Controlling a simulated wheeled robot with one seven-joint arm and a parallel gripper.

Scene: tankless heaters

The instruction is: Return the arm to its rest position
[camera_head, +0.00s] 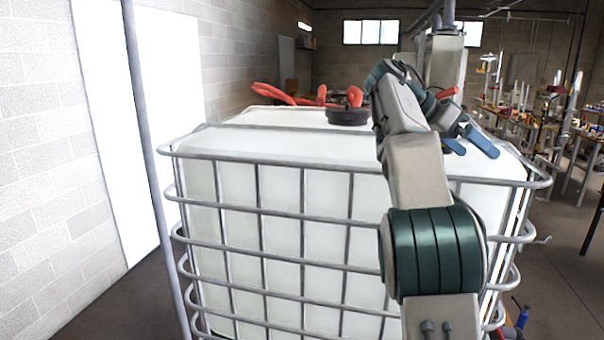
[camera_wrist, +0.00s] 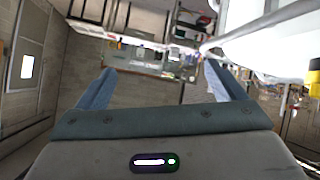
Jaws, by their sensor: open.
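My gripper (camera_head: 470,142) is at the end of my raised arm, in front of and above the right part of a white caged tank (camera_head: 270,145). Its two blue fingers are spread apart with nothing between them. In the wrist view, my gripper (camera_wrist: 158,80) shows the same two blue fingers, wide apart and empty. My arm reaches up from the bottom right of the head view and covers part of the tank. I cannot tell the exact gap between the fingers and the tank top.
The tank's grey metal cage (camera_head: 300,260) fills the middle ahead. A black lid (camera_head: 348,117) and red handles or hoses (camera_head: 290,97) show on or behind its top. A grey pole (camera_head: 148,150) stands at left. Cluttered workbenches (camera_head: 520,120) are at back right, with open floor at right.

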